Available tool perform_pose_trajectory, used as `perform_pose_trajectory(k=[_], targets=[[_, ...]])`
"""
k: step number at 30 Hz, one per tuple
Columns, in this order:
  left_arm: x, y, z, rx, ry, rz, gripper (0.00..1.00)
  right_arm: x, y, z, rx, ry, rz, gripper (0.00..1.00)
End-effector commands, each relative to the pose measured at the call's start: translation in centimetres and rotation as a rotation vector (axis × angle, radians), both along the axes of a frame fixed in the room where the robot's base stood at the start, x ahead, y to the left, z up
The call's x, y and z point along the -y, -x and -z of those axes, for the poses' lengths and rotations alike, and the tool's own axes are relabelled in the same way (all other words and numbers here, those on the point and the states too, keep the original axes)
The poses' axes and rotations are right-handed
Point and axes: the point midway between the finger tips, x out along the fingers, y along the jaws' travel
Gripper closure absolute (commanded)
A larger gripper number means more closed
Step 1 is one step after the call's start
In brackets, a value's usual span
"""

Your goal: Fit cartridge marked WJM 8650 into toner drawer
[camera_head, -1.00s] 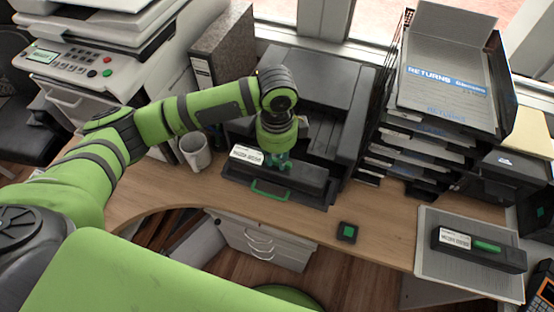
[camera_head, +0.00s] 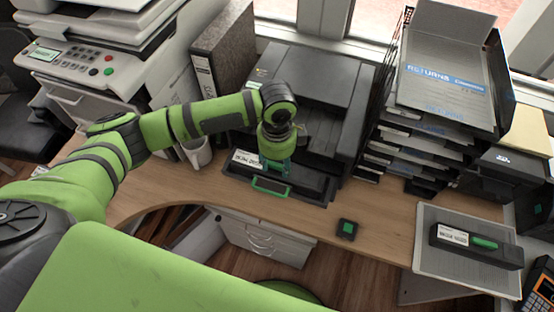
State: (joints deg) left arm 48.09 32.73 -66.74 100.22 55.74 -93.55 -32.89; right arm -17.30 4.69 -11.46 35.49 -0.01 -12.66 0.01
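A black toner cartridge with a white label (camera_head: 247,160) sits low in the pulled-out toner drawer (camera_head: 312,194) at the front of the dark printer (camera_head: 312,78). The label print is too small to read surely. My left gripper (camera_head: 276,166) comes down from above, its fingers closed around the cartridge's grip, which they mostly hide. The drawer's green handle (camera_head: 271,187) shows in front. A second black cartridge (camera_head: 500,254), with a white label and green grip, lies on the grey mat (camera_head: 450,276) at the right. My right gripper is not in view.
A small black block with a green top (camera_head: 347,229) lies near the counter's front edge. Stacked trays (camera_head: 425,150) rise right of the printer. The counter between drawer and mat is mostly clear.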

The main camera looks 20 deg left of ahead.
Motion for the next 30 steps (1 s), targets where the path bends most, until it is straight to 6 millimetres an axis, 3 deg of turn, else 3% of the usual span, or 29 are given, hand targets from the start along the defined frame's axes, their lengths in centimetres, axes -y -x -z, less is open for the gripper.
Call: perform_pose_trajectory(k=[8, 21, 30], targets=[[0.0, -0.1, -1.3, 0.004, 0.002, 0.000, 0.54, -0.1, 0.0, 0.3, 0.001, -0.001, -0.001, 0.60], [0.1, -0.1, -10.2, 0.005, 0.001, 0.001, 0.54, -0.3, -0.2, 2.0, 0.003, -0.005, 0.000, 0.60], [0.0, 0.0, -12.6, 0.000, 0.000, 0.000, 0.54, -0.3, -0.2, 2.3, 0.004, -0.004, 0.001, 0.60]])
